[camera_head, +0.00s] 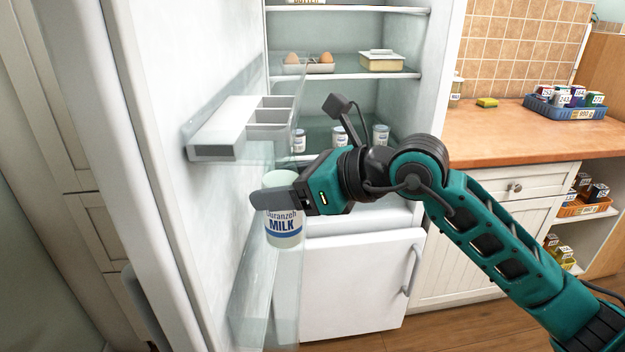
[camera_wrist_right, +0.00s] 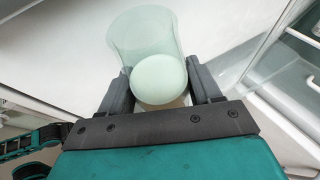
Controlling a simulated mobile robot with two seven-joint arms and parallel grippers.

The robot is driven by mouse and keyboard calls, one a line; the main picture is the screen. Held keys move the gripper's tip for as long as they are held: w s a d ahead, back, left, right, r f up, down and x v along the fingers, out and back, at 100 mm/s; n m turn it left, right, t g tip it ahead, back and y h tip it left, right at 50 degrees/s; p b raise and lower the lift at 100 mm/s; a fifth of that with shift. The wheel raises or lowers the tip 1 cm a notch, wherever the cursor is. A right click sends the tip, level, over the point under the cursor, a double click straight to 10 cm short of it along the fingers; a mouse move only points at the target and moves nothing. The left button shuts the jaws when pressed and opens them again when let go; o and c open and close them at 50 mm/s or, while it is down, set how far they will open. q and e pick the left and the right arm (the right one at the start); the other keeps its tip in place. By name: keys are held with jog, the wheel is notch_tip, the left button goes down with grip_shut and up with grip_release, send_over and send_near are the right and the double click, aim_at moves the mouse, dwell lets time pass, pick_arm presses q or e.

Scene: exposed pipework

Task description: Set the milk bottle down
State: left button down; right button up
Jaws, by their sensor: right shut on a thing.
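The milk bottle (camera_head: 284,228), with a pale green top and a "MILK" label, is held upright in the air in front of the inner side of the open fridge door. My right gripper (camera_head: 276,198) is shut on its upper part, one dark finger crossing in front of it. In the right wrist view, the round pale top of the bottle (camera_wrist_right: 158,82) sits between the two fingers of my right gripper (camera_wrist_right: 160,90). A clear, rounded shape shows beyond it there; I cannot tell what it is. My left gripper is out of view.
The fridge door has a white divided bin (camera_head: 232,145) and a clear lower bin (camera_head: 250,290). Fridge shelves hold eggs (camera_head: 320,66), a butter dish (camera_head: 382,61) and small jars (camera_head: 381,134). A wooden counter (camera_head: 500,130) with a blue crate (camera_head: 566,110) stands right.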

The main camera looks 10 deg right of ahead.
aim_at(274, 240)
jog(key=shift+w+a, duration=0.15)
jog(key=shift+a, duration=0.85)
notch_tip(274, 240, down, 10)
jog(key=shift+d+f, duration=0.1)
jog(key=shift+f, duration=0.1)
jog(key=shift+a+f, duration=0.25)
jog(key=shift+f, duration=0.2)
jog(key=shift+f, duration=0.15)
jog(key=o, duration=1.6)
jog(key=shift+f, duration=0.1)
jog(key=shift+c, duration=0.2)
